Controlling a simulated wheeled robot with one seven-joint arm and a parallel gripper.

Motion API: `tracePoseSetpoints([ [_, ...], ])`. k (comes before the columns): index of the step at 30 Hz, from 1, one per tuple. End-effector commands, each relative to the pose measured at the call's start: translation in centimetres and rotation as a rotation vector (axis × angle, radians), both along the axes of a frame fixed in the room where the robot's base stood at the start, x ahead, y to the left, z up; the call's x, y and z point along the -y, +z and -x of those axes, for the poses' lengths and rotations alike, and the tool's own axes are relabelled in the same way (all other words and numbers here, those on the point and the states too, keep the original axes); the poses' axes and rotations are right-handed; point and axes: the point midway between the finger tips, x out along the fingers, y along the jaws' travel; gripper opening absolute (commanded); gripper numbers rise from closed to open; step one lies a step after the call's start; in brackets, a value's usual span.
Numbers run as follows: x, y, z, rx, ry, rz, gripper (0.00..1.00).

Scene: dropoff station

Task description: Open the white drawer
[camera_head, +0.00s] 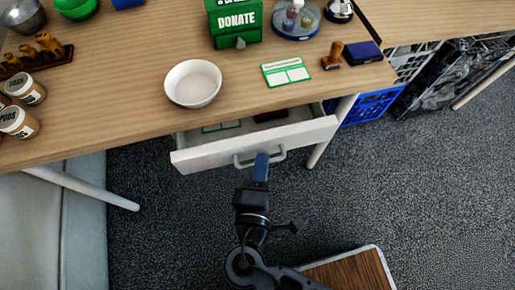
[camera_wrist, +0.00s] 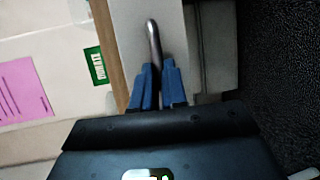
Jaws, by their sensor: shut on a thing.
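The white drawer (camera_head: 202,158) hangs under the front of the wooden table and is pulled partly out. Some of its inside shows, with a green-edged card and a dark item in it. In the wrist view the fingers (camera_wrist: 156,75) close around the lower end of the bar.
On the wooden table (camera_head: 130,110) stand a white bowl (camera_head: 193,83), a green donate box (camera_head: 236,22), a green-and-white card (camera_head: 286,72), a stamp (camera_head: 333,55) and jars (camera_head: 18,122). A blue crate (camera_head: 372,104) is under the table at right.

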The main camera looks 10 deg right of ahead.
Motion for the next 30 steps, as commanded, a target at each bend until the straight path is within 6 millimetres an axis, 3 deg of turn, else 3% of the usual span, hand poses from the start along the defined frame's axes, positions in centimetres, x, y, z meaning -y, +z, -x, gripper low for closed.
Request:
tracePoseSetpoints([
  [6,0.0,0.1,5.7,-0.004,0.004,0.002,0.00],
  [15,-0.1,0.0,11.8,-0.004,0.004,0.002,0.00],
  [22,-0.1,0.0,14.1,-0.003,0.003,0.000,0.00],
  [30,-0.1,0.0,14.7,-0.001,0.003,0.000,0.00],
])
